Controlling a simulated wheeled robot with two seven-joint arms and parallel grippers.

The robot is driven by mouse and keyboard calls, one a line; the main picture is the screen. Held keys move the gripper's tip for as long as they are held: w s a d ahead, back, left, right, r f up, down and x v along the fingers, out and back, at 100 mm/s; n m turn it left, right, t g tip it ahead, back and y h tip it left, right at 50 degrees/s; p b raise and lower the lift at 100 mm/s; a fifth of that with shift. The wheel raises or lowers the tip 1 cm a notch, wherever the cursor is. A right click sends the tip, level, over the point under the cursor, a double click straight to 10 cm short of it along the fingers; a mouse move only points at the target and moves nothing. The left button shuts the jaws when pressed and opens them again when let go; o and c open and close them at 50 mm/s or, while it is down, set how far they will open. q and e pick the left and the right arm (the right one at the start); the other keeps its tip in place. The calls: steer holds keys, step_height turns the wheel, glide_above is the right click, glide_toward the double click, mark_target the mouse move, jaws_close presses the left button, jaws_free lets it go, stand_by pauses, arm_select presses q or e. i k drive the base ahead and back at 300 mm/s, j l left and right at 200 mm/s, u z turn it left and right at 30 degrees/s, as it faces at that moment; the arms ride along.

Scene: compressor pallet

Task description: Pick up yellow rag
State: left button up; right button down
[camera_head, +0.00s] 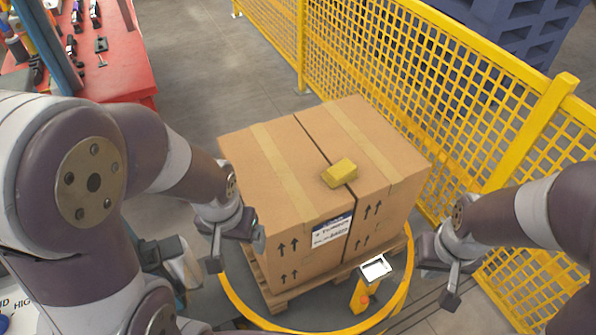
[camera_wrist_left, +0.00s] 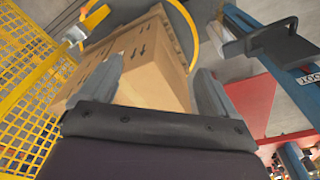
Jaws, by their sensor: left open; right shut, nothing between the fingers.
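The yellow rag (camera_head: 340,172) is a small folded block lying on top of the cardboard boxes, across the seam between them. It does not show in the left wrist view. My left gripper (camera_head: 236,251) is open and empty beside the boxes' left front side, below and left of the rag. Its spread fingers (camera_wrist_left: 157,88) show in the wrist view with the side of a carton beyond. My right gripper (camera_head: 439,284) is shut and empty, to the right of the boxes and lower than the rag.
Two cartons (camera_head: 265,170) stand on a wooden pallet (camera_head: 275,300) inside a yellow ring (camera_head: 242,308). A yellow post with a small screen (camera_head: 375,267) stands at the front. Yellow mesh fence (camera_head: 400,75) runs behind and right. A red tool bench (camera_head: 120,65) is at upper left.

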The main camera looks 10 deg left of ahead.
mark_target(344, 171)
steer(key=i+l, duration=0.1)
steer(key=l, duration=0.5)
steer(key=i+l, duration=0.1)
steer(key=l, duration=0.5)
steer(key=l+z, duration=0.1)
steer(key=l, duration=0.5)
steer(key=i+l, duration=0.1)
steer(key=i, duration=0.2)
